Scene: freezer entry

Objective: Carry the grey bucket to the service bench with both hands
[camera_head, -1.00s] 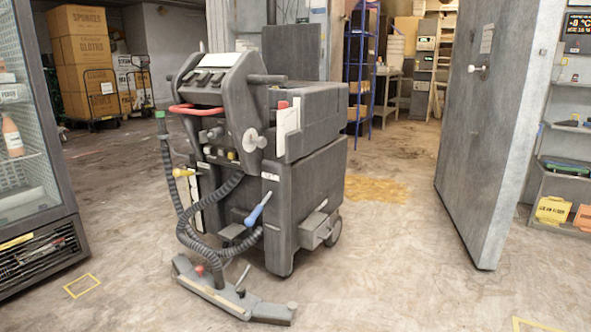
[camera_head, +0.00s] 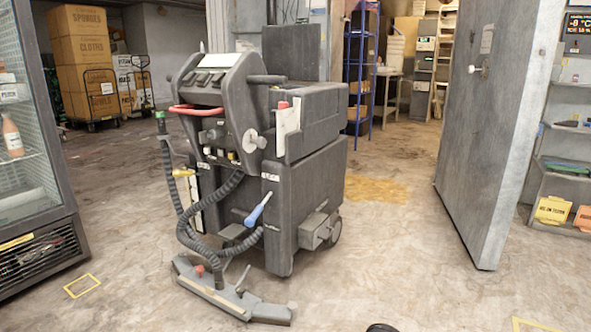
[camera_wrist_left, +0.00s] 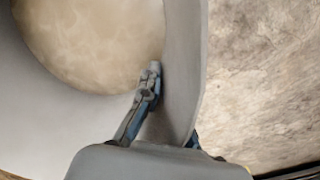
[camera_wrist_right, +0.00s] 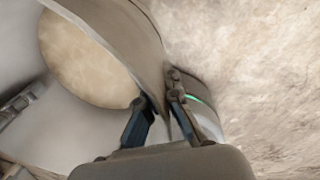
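The grey bucket (camera_wrist_left: 65,125) shows close up in the left wrist view, with a mottled beige surface inside. It also shows in the right wrist view (camera_wrist_right: 68,130). My left gripper (camera_wrist_left: 172,95) straddles its wall, one finger against the inside and the other mostly hidden behind the wall. My right gripper (camera_wrist_right: 158,95) has a finger on each side of the wall, close against it. Both look shut on the bucket wall. The head view shows neither the bucket nor clear grippers. The service bench cannot be made out with certainty.
A dark floor-cleaning machine (camera_head: 308,190) stands ahead, its squeegee (camera_head: 230,295) low in front. A glass-door cooler (camera_head: 35,225) is at left, a large grey door (camera_head: 495,130) at right. Open floor (camera_head: 400,250) lies between machine and door.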

